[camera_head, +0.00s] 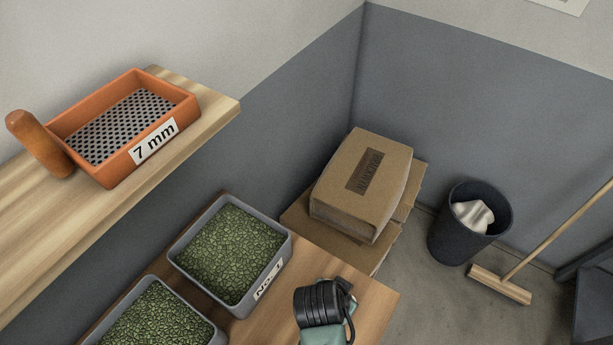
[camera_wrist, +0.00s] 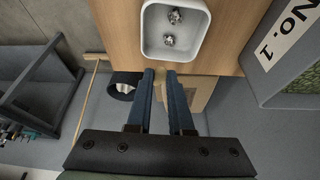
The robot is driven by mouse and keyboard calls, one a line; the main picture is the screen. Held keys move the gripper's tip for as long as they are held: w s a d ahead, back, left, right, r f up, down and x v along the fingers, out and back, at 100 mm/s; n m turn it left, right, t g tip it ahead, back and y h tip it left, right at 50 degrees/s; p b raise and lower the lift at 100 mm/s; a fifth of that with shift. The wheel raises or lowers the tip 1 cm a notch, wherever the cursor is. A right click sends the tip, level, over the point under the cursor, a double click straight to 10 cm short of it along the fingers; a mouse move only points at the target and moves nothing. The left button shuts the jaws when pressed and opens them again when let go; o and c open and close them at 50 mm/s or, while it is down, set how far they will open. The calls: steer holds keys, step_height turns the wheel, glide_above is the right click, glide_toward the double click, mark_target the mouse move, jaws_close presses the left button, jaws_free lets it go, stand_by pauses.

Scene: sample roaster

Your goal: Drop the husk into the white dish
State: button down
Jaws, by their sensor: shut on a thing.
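The height of the tips above the bench is hard to tell. In the head view my arm shows at the bottom; dish and husk are not visible there.
Two grey trays of green beans, one labelled No. 1 (camera_head: 270,279), stand on the bench (camera_head: 377,306). An orange 7 mm sieve (camera_head: 116,174) sits on the shelf (camera_head: 205,128). Cardboard boxes (camera_head: 341,210), a dark bin (camera_head: 457,237) and a broom (camera_head: 500,285) stand beyond the bench.

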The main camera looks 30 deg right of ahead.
steer(key=shift+w+f, duration=0.15)
steer(key=shift+w, duration=0.05)
step_height(320, 180, down, 6)
steer(key=b, duration=0.6)
steer(key=shift+s+b, duration=0.1)
steer(key=shift+b, duration=0.2)
steer(key=c, duration=0.7)
jaws_free()
steer(key=shift+c, duration=0.2)
steer(key=shift+r, duration=0.25)
steer(key=v, duration=1.2)
steer(key=shift+a+r, duration=0.25)
steer(key=shift+r, duration=0.1)
